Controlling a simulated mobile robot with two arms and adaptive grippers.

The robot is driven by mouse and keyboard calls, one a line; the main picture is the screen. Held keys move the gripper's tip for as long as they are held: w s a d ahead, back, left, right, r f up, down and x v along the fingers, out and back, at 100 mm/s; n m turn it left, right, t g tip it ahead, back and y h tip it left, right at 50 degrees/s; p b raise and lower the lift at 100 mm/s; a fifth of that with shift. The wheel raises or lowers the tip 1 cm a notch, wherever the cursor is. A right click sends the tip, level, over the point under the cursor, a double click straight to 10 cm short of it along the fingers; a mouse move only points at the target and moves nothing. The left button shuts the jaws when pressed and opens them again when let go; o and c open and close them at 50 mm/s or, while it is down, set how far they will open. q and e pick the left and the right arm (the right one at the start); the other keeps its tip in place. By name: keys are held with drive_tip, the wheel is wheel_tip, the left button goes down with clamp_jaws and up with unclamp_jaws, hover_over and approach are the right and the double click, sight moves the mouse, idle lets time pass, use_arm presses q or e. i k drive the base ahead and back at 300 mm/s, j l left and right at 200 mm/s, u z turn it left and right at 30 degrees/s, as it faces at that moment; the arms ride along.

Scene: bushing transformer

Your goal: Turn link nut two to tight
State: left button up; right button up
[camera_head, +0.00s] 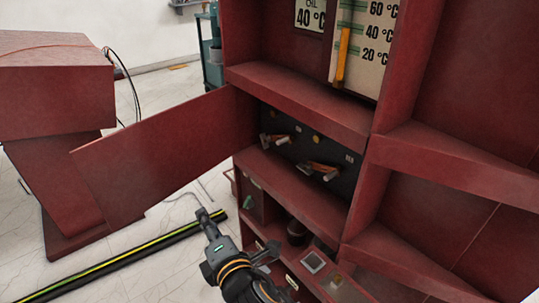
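A dark panel (299,145) sits in a recess of the red cabinet. Two link assemblies stick out of it, a left one (276,139) and a right one (319,169), each with pale and orange-brown parts. The nuts are too small to make out singly, so I cannot tell which is link nut two or how tight it is. My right gripper (209,217) is below and left of the panel, well apart from the links, pointing up and left. Its fingers are too small to tell open from shut, and I see nothing held. My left gripper is not in view.
A red door (168,158) stands swung open at the left of the recess. A red shelf edge (300,104) juts out above the links. A yellow-striped dark strip (122,258) lies on the floor. Lower compartments (297,232) hold small fittings. Temperature gauges (363,45) are above.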

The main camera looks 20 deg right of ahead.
sight(263, 136)
drive_tip(key=k+z, duration=0.25)
drive_tip(key=z, duration=0.25)
drive_tip(key=k+l+z, duration=0.15)
drive_tip(key=z, duration=0.35)
drive_tip(key=i+j+z, duration=0.15)
drive_tip(key=j+z, duration=0.35)
drive_tip(key=j, duration=0.15)
drive_tip(key=j+z, duration=0.45)
drive_tip(key=j, duration=0.9)
drive_tip(key=i+j, duration=0.15)
drive_tip(key=j, duration=1.2)
